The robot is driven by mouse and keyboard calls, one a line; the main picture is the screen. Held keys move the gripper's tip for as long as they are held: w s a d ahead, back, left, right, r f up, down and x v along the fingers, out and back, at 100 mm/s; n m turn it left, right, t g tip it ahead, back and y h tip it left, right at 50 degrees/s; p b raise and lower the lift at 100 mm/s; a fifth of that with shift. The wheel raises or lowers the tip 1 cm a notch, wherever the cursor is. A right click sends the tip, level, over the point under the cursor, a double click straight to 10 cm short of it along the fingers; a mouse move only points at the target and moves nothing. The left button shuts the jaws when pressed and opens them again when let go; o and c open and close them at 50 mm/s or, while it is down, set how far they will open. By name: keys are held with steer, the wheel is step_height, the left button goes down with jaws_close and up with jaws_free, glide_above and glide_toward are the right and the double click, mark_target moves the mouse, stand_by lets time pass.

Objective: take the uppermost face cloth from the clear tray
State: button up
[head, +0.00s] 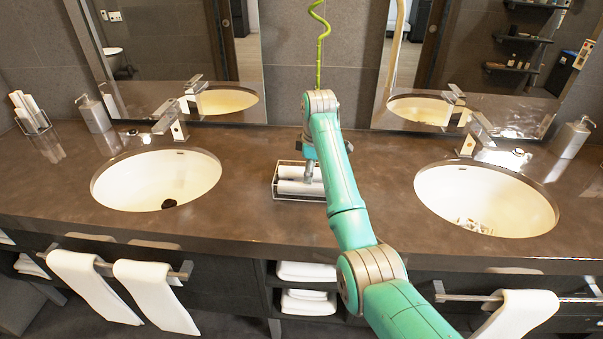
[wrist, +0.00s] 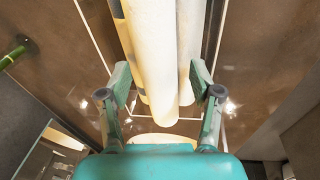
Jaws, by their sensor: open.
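The clear tray (head: 276,192) stands on the counter between the two basins and holds white rolled face cloths (head: 296,187). In the wrist view, the uppermost face cloth (wrist: 155,60) is a pale roll lying over other rolls beneath it. Thin edges of the tray (wrist: 92,28) show beside the rolls. My gripper (head: 308,176) is directly over the tray, pointing down. In the wrist view my gripper (wrist: 160,84) is open, with one finger on each side of the uppermost roll's near end. Gaps show beside it. My arm hides part of the tray in the head view.
A left basin (head: 158,180) and a right basin (head: 485,200) flank the tray. A green twisted stalk (head: 319,45) rises behind my arm, close to the mirrors.

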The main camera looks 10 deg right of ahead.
steer(key=shift+f, duration=0.2)
steer(key=shift+a, duration=0.1)
steer(key=c, duration=0.8)
